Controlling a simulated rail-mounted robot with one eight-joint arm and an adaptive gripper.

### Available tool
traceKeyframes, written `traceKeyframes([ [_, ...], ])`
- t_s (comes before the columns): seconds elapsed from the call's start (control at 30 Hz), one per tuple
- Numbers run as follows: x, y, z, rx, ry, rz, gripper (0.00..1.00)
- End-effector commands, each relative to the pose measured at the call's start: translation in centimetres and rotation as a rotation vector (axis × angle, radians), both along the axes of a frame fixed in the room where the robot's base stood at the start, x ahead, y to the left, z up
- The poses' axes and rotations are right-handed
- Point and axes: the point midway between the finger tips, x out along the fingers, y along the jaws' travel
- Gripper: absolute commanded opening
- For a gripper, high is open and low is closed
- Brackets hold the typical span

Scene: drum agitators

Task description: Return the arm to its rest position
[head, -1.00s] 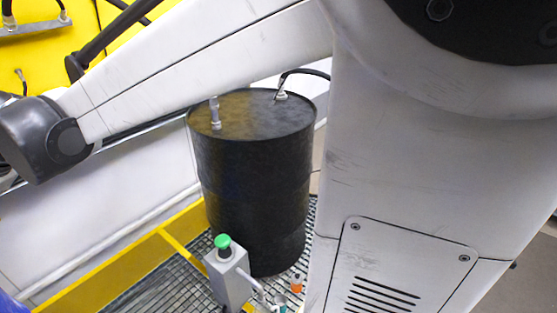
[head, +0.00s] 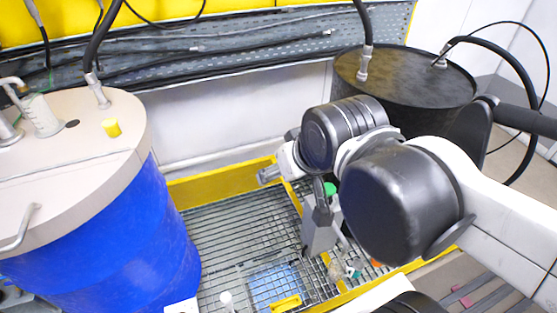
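My arm enters from the right in the head view, bent, with its dark wrist joints above the middle of the grated floor. My gripper (head: 296,196) points down and left beyond the wrist. Its two fingers appear spread apart with nothing between them, so it looks open and empty. Part of it is hidden behind the wrist.
A blue drum (head: 105,245) with a beige lid stands at the left, a black drum (head: 400,72) at the back right. Hoses rise from both lids. A yellow-edged grating (head: 215,230) lies between them, with a blue-and-yellow item (head: 275,287) on it.

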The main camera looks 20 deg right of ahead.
Motion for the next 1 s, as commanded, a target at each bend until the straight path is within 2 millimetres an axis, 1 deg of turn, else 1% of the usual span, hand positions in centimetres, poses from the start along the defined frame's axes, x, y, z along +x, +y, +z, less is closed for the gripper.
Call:
traceKeyframes([
  [0.3, -0.1, -0.1, -0.1, -0.010, 0.000, 0.006, 0.65],
  [0.43, -0.1, -0.1, -0.8, -0.009, 0.000, 0.006, 0.65],
  [0.57, -0.1, -0.1, -2.5, -0.008, 0.000, 0.005, 0.65],
  [0.7, -0.1, -0.1, -5.2, -0.008, 0.000, 0.005, 0.65],
  [0.8, -0.1, -0.1, -6.8, -0.008, 0.000, 0.005, 0.65],
  [0.9, -0.1, -0.1, -7.5, -0.008, 0.000, 0.005, 0.65],
  [1.0, -0.1, -0.1, -7.4, -0.008, 0.000, 0.005, 0.65],
])
